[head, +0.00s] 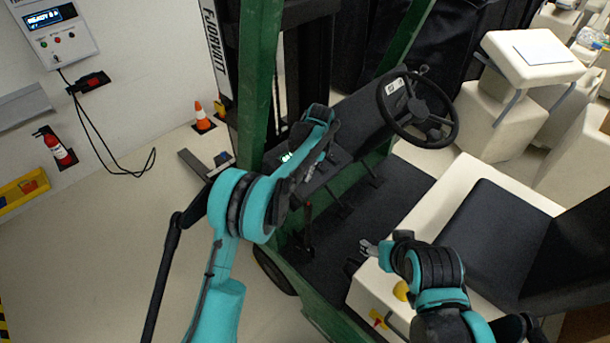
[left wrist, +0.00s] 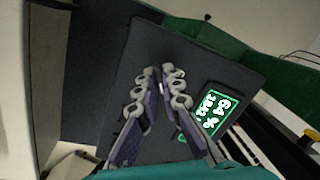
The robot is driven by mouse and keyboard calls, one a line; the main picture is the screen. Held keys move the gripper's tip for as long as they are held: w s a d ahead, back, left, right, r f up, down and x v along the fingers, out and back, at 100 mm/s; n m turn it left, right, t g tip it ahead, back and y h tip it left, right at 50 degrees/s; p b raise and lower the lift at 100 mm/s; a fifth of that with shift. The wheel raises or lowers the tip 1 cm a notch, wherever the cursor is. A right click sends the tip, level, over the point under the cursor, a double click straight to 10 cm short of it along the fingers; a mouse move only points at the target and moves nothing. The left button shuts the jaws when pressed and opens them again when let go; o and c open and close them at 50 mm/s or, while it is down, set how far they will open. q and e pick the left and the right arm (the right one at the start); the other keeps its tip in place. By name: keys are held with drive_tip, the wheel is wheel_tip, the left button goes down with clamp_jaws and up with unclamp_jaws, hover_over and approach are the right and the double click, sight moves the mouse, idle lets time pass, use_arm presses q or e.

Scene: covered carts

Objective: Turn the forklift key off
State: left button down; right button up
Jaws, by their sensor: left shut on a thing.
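The forklift (head: 405,185) is green with a black steering wheel (head: 445,128). Its dark dash panel (left wrist: 190,55) fills the middle of the left wrist view, with a lit display (left wrist: 215,108) beside the fingers. My left gripper (head: 312,172) reaches down to this panel below the steering column. In the left wrist view its fingertips (left wrist: 160,82) are close together over the panel, with a small pale bit between them. The gripper is shut on the key, which the fingers mostly hide. My right gripper (head: 367,247) is beside the seat base, apart from the panel; its opening is unclear.
The black seat (head: 500,235) on its cream base is at the right. A green post (head: 255,85) stands close to my left arm. An orange cone (head: 202,117) and a wall fire extinguisher (head: 57,148) are at the left. Covered carts (head: 505,115) stand behind at the right.

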use_arm(q)
drive_tip(key=shift+f+n+b, duration=0.1)
drive_tip(key=shift+n+b, duration=0.85)
drive_tip(key=shift+n, duration=0.25)
drive_tip(key=n+b, duration=0.1)
drive_tip(key=n, duration=0.1)
drive_tip(key=shift+n+h+b, duration=0.3)
drive_tip(key=n+b, duration=0.1)
drive_tip(key=n, duration=0.2)
drive_tip(key=shift+b, duration=0.3)
drive_tip(key=shift+n+h+b, duration=0.3)
drive_tip(key=shift+n+b, duration=0.15)
drive_tip(key=shift+n, duration=0.95)
drive_tip(key=shift+r, duration=0.2)
drive_tip(key=c, duration=1.7)
unclamp_jaws()
